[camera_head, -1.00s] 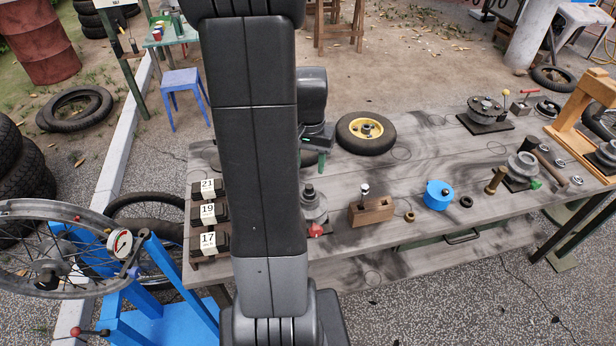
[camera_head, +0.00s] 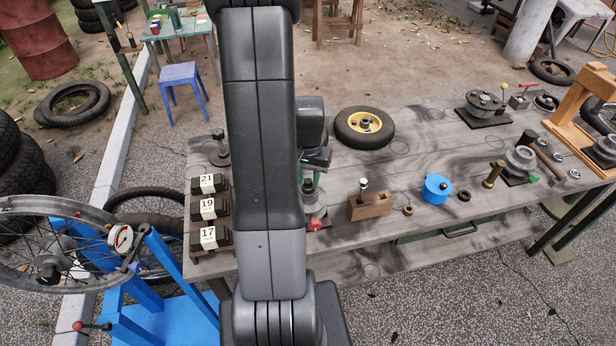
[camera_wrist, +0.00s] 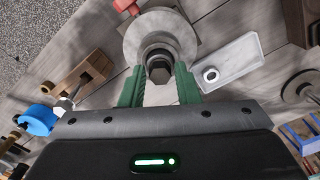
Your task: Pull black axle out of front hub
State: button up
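The black axle (camera_wrist: 159,74) stands in the round grey front hub (camera_wrist: 188,36) in the wrist view, its end facing the camera. In the head view the grey hub (camera_head: 317,208) stands near the bench's front edge, behind a red knob, partly hidden by my arm. My gripper (camera_wrist: 159,72) is over the hub. Its two green fingers are apart, one on each side of the axle. I see small gaps between the fingers and the axle; I cannot tell how deep the fingers reach. In the head view the gripper (camera_head: 317,180) is partly hidden.
A wooden block (camera_head: 372,207) with a pin and a blue round part (camera_head: 437,190) stand right of the hub. A wheel (camera_head: 364,127) lies behind. A pale tray (camera_wrist: 235,60) with a ring lies beside the hub. Number cards 17, 19 and 21 stand at left.

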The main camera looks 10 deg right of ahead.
grip_shut()
jog(key=shift+c, duration=2.2)
grip_release()
grip_shut()
jog(key=shift+r, duration=0.1)
jog(key=shift+r+p, duration=2.05)
jog(key=shift+r, duration=0.8)
notch_tip(320, 180, up, 8)
jog(key=shift+p, duration=0.35)
jog(key=shift+r, duration=0.1)
